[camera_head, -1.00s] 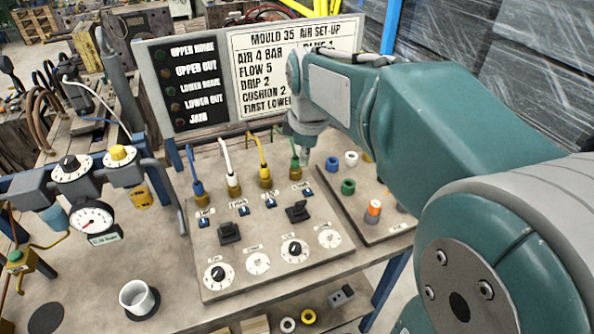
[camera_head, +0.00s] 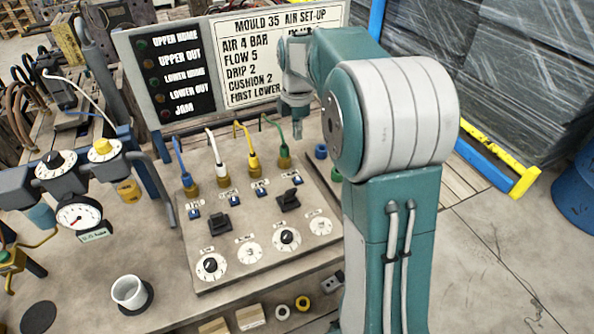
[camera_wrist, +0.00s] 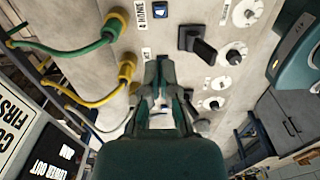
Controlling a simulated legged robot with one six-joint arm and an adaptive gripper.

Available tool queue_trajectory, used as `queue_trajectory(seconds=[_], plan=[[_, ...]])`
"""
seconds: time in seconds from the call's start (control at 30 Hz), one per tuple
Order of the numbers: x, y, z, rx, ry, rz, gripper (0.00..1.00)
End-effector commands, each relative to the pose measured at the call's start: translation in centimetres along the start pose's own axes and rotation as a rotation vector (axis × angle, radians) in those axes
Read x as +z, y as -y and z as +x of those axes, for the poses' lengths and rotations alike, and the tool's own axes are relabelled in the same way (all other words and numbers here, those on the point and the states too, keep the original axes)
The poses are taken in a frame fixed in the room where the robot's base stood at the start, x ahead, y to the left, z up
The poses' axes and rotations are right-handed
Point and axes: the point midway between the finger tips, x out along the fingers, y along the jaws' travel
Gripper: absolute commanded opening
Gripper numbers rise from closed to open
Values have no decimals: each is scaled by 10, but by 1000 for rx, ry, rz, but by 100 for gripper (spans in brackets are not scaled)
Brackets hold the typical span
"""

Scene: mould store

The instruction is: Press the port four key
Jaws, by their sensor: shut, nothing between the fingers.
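The port four key is a small blue key (camera_wrist: 160,10) at the top edge of the wrist view, next to a label reading "4 HOME". In the head view it is the rightmost blue key (camera_head: 297,180), in front of the green hose (camera_head: 283,145). My gripper (camera_wrist: 162,65) is shut and empty, pointing at the panel (camera_wrist: 175,75). In the wrist view its tips are below the port four key, apart from it, beside the yellow hose's fitting. In the head view my gripper (camera_head: 297,128) hangs above the panel's back right, near the green hose; its height is hard to judge.
Blue, white and yellow hoses rise from brass fittings along the panel's back. Two black levers (camera_head: 288,200) and several dials (camera_head: 211,266) lie in front of the keys. A set-up board (camera_head: 235,65) stands behind. A white cup (camera_head: 130,292) stands at front left.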

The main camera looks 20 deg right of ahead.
Motion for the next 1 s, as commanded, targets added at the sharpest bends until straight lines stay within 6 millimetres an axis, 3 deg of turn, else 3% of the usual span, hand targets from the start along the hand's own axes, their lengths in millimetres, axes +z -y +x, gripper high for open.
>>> queue_trajectory(seconds=[0.17, 0.7, 1.0], plan=[[0, 0, 15, -4, -1, 1, 0], [0, 1, 114, -3, -1, 1, 0], [0, 0, 139, 0, 0, 2, 0]])
